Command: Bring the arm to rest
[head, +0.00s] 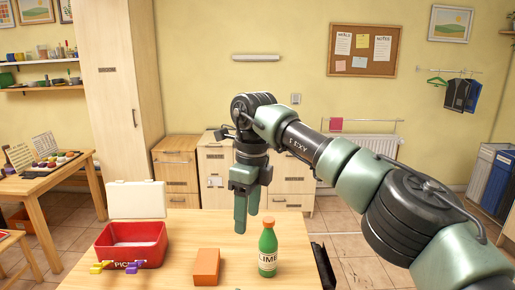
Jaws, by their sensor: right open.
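My right arm (345,168) comes in from the right side of the head view and bends down over the table. My right gripper (246,218) points straight down above the table. It is open and holds nothing. It hangs a little to the left of a green bottle and above and behind an orange block. My left gripper is not in the head view.
On the wooden table (190,225) stand a green bottle (268,252) labelled LIME, an orange block (206,267) and a red box (131,246) with an open white lid. Colored clips (101,267) are at its front. Cabinets (176,168) stand behind.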

